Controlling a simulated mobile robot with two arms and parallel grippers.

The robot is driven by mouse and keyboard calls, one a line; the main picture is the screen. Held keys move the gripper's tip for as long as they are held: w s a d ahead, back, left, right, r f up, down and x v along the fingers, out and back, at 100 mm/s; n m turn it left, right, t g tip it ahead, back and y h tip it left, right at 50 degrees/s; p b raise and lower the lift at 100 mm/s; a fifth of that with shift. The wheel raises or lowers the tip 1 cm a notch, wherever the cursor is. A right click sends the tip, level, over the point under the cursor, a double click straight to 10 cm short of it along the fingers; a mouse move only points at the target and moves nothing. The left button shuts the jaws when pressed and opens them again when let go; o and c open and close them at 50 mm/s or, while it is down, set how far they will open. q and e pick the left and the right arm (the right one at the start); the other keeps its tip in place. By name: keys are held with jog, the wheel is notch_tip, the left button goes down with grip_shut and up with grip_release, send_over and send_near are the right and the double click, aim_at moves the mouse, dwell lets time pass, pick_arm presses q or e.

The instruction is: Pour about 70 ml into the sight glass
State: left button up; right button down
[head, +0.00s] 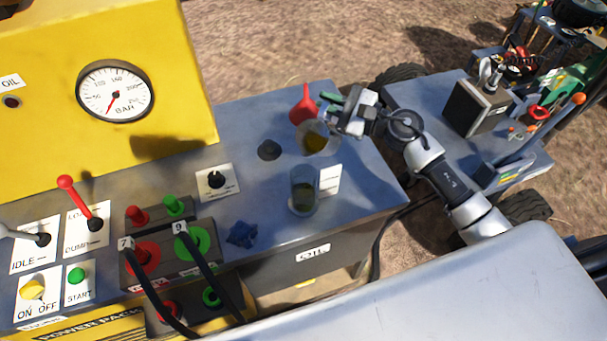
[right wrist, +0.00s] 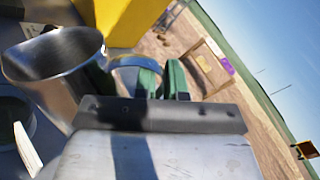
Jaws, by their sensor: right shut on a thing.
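I cannot tell how far the jug is tilted. My left gripper is out of view.
A red funnel (head: 303,108) is just behind the jug. A dark round cap or opening (head: 269,150) and a crumpled blue cloth (head: 242,234) are on the bench. The yellow power pack (head: 60,130) with levers and hoses fills the left. A cart (head: 440,95) stands right.

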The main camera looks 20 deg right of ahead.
jog(key=w+d+f+m+b, duration=0.2)
jog(key=f+m+b, duration=0.2)
jog(key=f, duration=0.2)
jog(key=w+d+f+m+b, duration=0.2)
jog(key=w+f+m+b, duration=0.1)
jog(key=f+m+b, duration=0.1)
jog(key=shift+d+f+b, duration=0.3)
jog(key=shift+f+b, duration=0.3)
jog(key=shift+f, duration=0.35)
